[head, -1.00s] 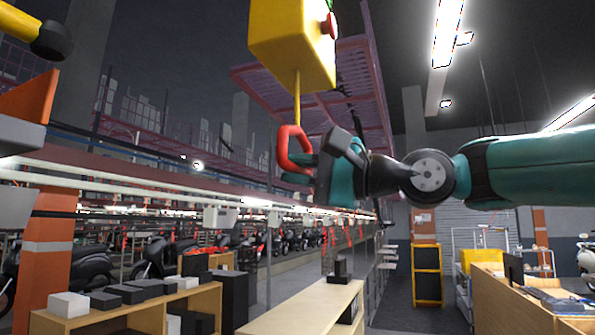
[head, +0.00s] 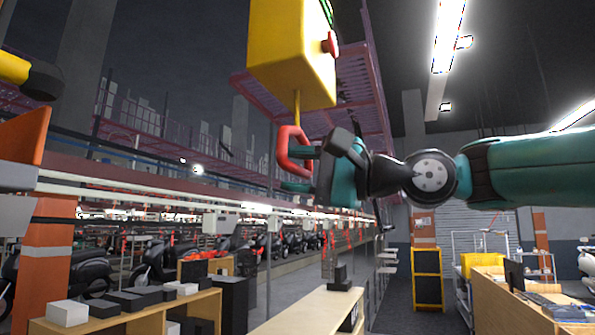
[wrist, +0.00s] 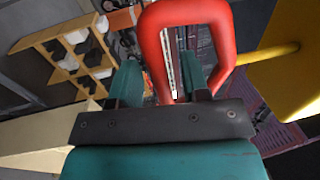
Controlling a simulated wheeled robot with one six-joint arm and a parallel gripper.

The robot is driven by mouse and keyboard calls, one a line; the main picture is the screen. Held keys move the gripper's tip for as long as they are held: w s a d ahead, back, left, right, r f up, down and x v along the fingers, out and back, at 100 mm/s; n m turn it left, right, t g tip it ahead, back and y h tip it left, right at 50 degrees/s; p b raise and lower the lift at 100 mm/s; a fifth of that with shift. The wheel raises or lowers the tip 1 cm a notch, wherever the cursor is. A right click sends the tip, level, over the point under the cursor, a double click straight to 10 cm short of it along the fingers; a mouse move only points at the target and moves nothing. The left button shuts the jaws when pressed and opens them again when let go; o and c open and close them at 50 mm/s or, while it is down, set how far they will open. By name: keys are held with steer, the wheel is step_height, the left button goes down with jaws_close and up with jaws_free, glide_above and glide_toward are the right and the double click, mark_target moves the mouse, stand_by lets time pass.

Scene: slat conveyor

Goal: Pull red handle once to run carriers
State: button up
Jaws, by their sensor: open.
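The red handle (head: 283,152) is a closed loop hanging on a yellow rod (head: 297,103) below the yellow box (head: 285,65). My gripper (head: 299,169) is level with the lower part of the handle, coming from the right. Its two fingers are spread apart, one above the other, and overlap the loop in the picture. In the wrist view the handle (wrist: 226,45) rises large in front of my gripper (wrist: 158,80). One side of the loop appears between the fingers. The lower end of the loop is hidden there, and contact is unclear.
A red button (head: 330,44) sits on the box's right side. A long rail (head: 150,190) runs along the left with scooters (head: 75,270) beyond. Shelves with boxes (head: 130,318) and a pale counter (head: 310,308) stand below. Free air surrounds my arm.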

steer(key=b+v, duration=0.3)
steer(key=v, duration=0.5)
steer(key=shift+d, duration=0.4)
steer(key=shift+s, duration=0.1)
stand_by(6.7)
